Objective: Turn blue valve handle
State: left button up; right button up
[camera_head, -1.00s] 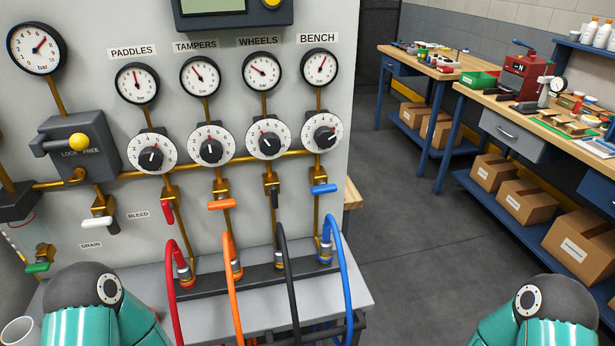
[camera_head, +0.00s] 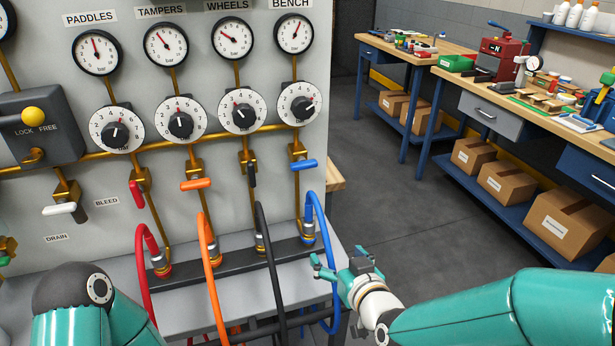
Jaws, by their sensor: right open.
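The blue valve handle (camera_head: 304,165) is a short lever lying nearly level on the brass valve under the BENCH dial (camera_head: 299,103). A blue hose (camera_head: 328,245) loops down from the fitting below that valve.
Orange (camera_head: 196,184), red (camera_head: 137,194) and black (camera_head: 252,174) handles sit left of the blue one. Red, orange and black hoses arch over the grey ledge (camera_head: 185,318). Workbenches with boxes stand at the right. The floor (camera_head: 390,210) between is clear.

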aim_at(306, 167)
notch_tip(306, 167, up, 12)
jog(key=a+t+y, duration=0.1)
jog(key=a+t, duration=0.1)
jog(key=t, duration=0.2)
pick_arm(q)
notch_tip(306, 167, up, 2)
jog(key=p, duration=0.3)
jog(key=shift+r, duration=0.25)
pick_arm(e)
jog(key=shift+n, duration=0.4)
jog(key=x, duration=1.6)
jog(key=shift+w+f, duration=0.2)
jog(key=shift+w, duration=0.15)
jog(key=shift+c, duration=0.3)
jog(key=c, duration=1.1)
jog(key=shift+d, duration=0.1)
pick_arm(q)
jog(key=shift+a, duration=0.15)
